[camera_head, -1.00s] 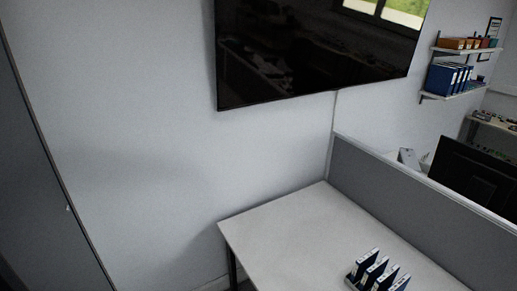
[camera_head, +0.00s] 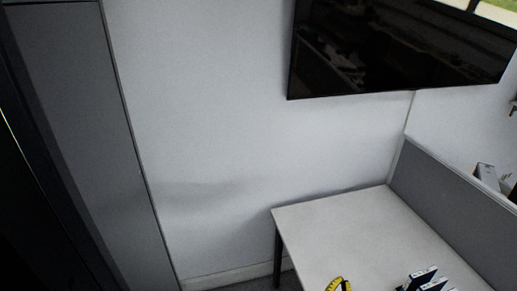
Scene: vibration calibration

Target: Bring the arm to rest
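My arm and gripper do not show in the head view. The view holds a white table (camera_head: 335,225) at the lower right, with dark legs. At its front edge in the picture, a rack of blue-and-white items (camera_head: 425,281) is cut off by the bottom of the frame. Left of it, a small yellow and black object (camera_head: 338,285) is also cut off, and I cannot tell what it is.
A grey partition (camera_head: 455,195) runs along the table's right side. A dark wall screen (camera_head: 395,55) hangs above. A tall grey cabinet or panel (camera_head: 95,130) stands at the left. The white wall (camera_head: 210,130) between is bare.

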